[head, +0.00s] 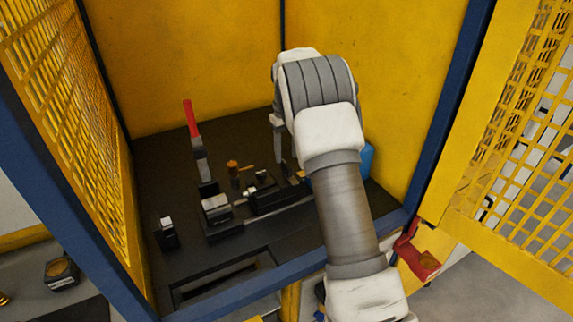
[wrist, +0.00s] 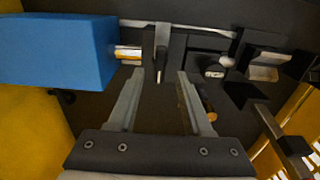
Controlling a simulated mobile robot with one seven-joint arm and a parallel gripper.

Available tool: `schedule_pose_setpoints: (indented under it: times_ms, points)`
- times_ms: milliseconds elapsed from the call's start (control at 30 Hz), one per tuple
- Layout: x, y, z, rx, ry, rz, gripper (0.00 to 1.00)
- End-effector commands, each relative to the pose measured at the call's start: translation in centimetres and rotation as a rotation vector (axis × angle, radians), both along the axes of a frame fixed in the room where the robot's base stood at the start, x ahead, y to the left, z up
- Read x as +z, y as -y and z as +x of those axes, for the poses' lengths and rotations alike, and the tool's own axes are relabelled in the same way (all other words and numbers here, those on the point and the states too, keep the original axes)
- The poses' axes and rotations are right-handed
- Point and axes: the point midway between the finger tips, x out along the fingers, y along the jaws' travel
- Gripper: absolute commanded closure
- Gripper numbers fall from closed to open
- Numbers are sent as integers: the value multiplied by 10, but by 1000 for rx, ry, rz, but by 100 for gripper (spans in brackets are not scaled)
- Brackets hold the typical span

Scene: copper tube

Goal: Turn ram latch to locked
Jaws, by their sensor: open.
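My gripper (wrist: 161,84) is open in the wrist view, its two grey fingers apart with nothing between them. It shows in the head view (head: 281,146) pointing down, partly hidden by my arm. A dark upright lever (wrist: 161,62) with a paler end stands just beyond and between the fingertips; it may be the ram latch, but I cannot tell its setting. A lever with an orange knob (head: 232,167) stands in the middle of the bench in the head view. Its end shows beside the right finger in the wrist view (wrist: 208,104).
A blue block (wrist: 58,50) stands close to the left finger; my arm mostly hides it in the head view (head: 367,160). A red-handled lever (head: 191,120) rises at the left. Yellow walls (head: 190,60) and a blue frame close in the dark bench.

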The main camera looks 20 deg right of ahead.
Motion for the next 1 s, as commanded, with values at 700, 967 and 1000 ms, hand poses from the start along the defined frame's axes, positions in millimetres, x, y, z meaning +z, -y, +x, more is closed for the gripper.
schedule_pose_setpoints:
  times_ms: [700, 967, 1000]
  points:
    - [-47, 0, 0, 0, 0, 0, 57]
    - [-47, 0, 0, 0, 1, -1, 100]
    - [-47, 0, 0, 0, 1, -1, 100]
